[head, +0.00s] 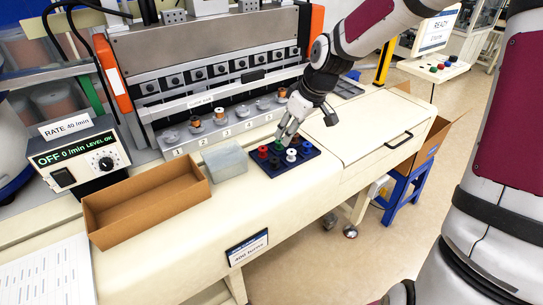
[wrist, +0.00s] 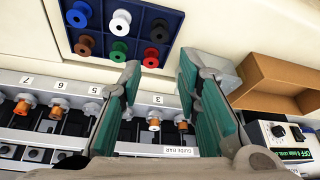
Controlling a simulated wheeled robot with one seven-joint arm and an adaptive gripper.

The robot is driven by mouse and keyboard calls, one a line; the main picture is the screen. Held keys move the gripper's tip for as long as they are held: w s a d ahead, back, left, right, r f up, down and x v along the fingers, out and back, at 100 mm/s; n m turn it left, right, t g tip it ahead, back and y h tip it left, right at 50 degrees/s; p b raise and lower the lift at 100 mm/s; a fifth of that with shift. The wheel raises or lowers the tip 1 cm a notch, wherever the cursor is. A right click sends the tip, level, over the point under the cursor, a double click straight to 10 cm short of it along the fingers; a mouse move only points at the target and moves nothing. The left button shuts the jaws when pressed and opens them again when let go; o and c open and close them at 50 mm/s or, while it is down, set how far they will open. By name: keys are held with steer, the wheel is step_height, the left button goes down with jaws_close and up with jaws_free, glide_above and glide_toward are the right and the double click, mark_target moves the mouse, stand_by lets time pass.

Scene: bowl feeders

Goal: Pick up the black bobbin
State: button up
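The black bobbin (wrist: 158,30) stands in a dark blue tray (wrist: 187,8), beside a white bobbin (wrist: 119,22) and near a red bobbin (wrist: 151,57). In the head view the black bobbin (head: 275,163) is at the tray's front left, and the tray (head: 284,182) lies on the cream bench. My gripper (wrist: 160,67) is open and empty, with its teal fingers spread apart. In the wrist view the black bobbin appears beyond the fingertips, not between them. In the head view my gripper (head: 285,137) hangs over the tray's back side, partly hiding the green bobbin (head: 278,145).
Blue (wrist: 78,14), brown (wrist: 85,45) and green (wrist: 118,52) bobbins share the tray. A grey box (head: 225,160) and an open cardboard box (head: 146,205) stand left of it. The machine with its guide bar (head: 212,98) is behind. The bench lid (head: 365,125) at right is clear.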

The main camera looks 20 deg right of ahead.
steer(key=b, duration=0.2)
glide_above(275, 160)
steer(key=s, duration=0.2)
steer(key=f, duration=0.7)
steer(key=shift+w+d+f, duration=0.2)
steer(key=shift+d+f, duration=0.05)
steer(key=shift+d, duration=0.15)
steer(key=shift+x, duration=2.85)
steer(key=shift+s+d+f, duration=0.1)
steer(key=shift+s+d, duration=0.05)
steer(key=shift+d, duration=0.05)
steer(key=c, duration=0.6)
